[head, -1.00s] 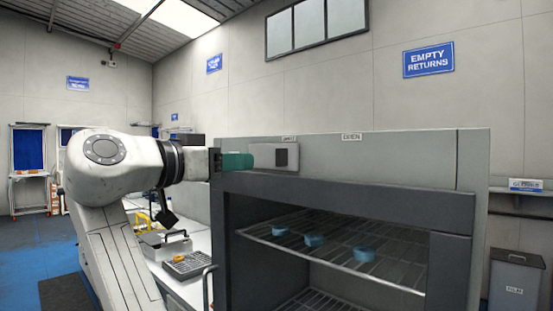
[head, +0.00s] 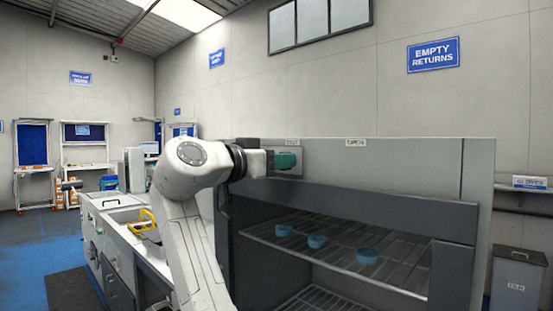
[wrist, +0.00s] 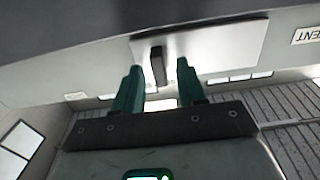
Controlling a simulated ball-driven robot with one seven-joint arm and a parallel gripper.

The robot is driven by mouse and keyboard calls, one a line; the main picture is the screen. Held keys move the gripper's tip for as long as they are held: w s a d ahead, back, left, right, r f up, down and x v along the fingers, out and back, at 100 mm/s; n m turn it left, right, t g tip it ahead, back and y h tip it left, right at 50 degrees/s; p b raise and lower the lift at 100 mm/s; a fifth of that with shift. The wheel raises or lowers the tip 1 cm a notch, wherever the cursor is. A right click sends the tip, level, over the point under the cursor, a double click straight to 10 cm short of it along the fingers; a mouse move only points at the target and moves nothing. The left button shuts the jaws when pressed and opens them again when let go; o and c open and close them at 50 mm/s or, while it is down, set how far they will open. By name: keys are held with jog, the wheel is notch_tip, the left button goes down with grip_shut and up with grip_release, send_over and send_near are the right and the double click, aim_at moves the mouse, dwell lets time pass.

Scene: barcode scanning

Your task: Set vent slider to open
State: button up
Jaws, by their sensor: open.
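The vent slider is a small dark knob (wrist: 158,66) on a pale metal plate (wrist: 215,46) on the cabinet's upper front panel. In the head view my gripper (head: 288,161) covers the knob and most of the plate. An OPEN label (head: 355,142) sits on the panel to the right of the plate. A second small label (head: 291,141), too blurred to read, is above the plate. In the wrist view the green fingers of my gripper (wrist: 159,72) are apart, one on each side of the knob. I cannot tell whether either finger touches it.
The grey cabinet (head: 400,160) is open below the panel. A white bench (head: 115,203) with a yellow-handled item (head: 143,222) stands to the left. A grey bin (head: 515,280) is at the right.

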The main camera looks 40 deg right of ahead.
grip_shut()
dwell(0.3)
dwell(0.4)
